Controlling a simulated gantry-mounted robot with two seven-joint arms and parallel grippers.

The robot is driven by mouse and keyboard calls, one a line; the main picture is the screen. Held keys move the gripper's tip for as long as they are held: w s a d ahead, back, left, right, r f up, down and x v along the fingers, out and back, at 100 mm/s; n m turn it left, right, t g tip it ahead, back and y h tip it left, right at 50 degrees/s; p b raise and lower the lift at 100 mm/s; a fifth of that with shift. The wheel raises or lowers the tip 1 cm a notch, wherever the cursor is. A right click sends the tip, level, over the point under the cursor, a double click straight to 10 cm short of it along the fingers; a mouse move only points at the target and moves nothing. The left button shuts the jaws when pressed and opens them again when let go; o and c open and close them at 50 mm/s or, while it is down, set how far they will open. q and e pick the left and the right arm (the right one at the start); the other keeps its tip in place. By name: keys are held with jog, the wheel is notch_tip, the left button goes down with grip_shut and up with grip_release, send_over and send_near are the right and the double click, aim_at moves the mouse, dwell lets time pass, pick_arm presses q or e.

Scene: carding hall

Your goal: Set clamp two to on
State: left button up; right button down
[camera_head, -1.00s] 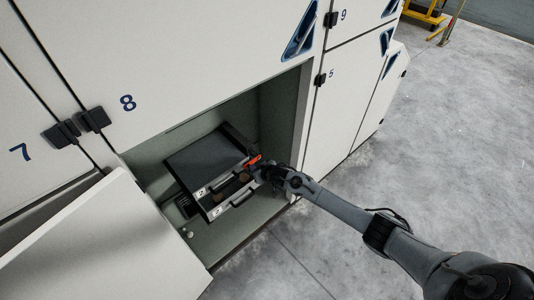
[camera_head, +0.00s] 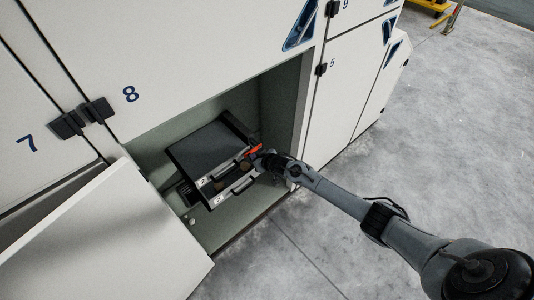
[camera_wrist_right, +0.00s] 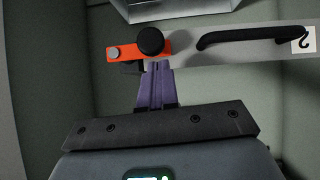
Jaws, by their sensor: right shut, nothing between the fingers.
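An orange clamp (camera_head: 252,151) sits at the right end of a dark-topped drawer unit (camera_head: 205,150) inside the open cabinet. In the right wrist view the orange clamp (camera_wrist_right: 124,52) lies across the end of a light drawer front, with a round black knob (camera_wrist_right: 150,40) on it. The front has a black handle (camera_wrist_right: 245,36) and a label with a 2 (camera_wrist_right: 304,41), upside down here. My right gripper (camera_head: 262,160) is at the clamp. Its purple fingers (camera_wrist_right: 157,70) are shut and empty, with tips just below the knob; contact cannot be told. My left gripper is out of view.
A white cabinet door (camera_head: 110,235) hangs open at the left of the compartment. The compartment's right wall (camera_head: 285,110) stands close to my right gripper. White panels surround the opening. The grey floor (camera_head: 440,150) at the right is clear.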

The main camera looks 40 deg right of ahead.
jog(key=w+a+r+p+v, duration=0.15)
jog(key=p+v, duration=0.45)
jog(key=v, duration=0.6)
jog(key=s+a+f+m+g+y, duration=0.1)
jog(key=s+a+f, duration=0.3)
jog(key=s+a, duration=0.15)
jog(key=s+a+f+g, duration=0.1)
jog(key=s+a+f, duration=0.25)
jog(key=s, duration=0.35)
jog(key=s+a+r+g, duration=0.2)
jog(key=s+a+r, duration=0.5)
jog(key=s, duration=0.3)
jog(key=s+d+r+n+g, duration=0.1)
jog(key=s+r+n+g, duration=0.15)
jog(key=s+r, duration=0.6)
notch_tip(320, 180, up, 32)
jog(key=p, duration=3.2)
jog(key=shift+w+g, duration=0.3)
jog(key=shift+g, duration=0.05)
